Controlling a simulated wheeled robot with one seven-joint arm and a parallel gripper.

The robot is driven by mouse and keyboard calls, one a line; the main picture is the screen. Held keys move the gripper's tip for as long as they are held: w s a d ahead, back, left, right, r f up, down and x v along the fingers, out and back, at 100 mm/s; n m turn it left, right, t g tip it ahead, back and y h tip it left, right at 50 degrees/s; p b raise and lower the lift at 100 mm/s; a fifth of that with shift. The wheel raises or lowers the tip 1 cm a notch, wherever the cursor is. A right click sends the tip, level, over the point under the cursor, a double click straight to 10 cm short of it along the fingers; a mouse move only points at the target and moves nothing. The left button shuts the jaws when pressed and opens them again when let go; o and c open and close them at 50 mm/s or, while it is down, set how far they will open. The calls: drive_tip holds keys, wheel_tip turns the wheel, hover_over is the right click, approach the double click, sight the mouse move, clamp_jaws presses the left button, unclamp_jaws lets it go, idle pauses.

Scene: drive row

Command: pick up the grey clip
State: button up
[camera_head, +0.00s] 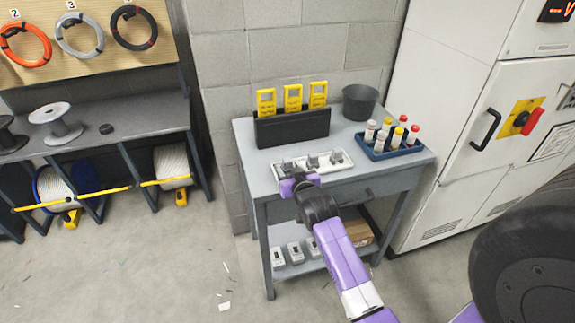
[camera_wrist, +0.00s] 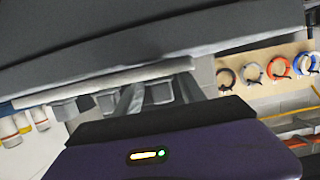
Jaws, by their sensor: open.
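Several similar grey clips sit in a row on a white tray (camera_head: 342,167) on the small grey table. The left clip (camera_head: 287,163) is partly hidden behind my gripper (camera_head: 296,173). The middle clip (camera_head: 312,160) and right clip (camera_head: 336,157) stand clear of it. My gripper is open at the tray's front left. In the wrist view, which appears upside down, a grey clip (camera_wrist: 160,94) shows between my gripper's fingers (camera_wrist: 156,96), and I see no grip on it. Two other clips show to the left of the fingers, and the tray's pale edge (camera_wrist: 100,84) shows above.
Behind the tray stands a black holder (camera_head: 292,128) with yellow devices. A dark bin (camera_head: 360,101) and a blue rack (camera_head: 378,153) of capped tubes stand to the right. A white cabinet (camera_head: 500,120) is beyond. Open floor lies left of the table.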

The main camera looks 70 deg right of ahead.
drive_tip(key=shift+c, duration=0.2)
clamp_jaws()
drive_tip(key=shift+d+r, duration=0.1)
drive_tip(key=shift+r, duration=0.05)
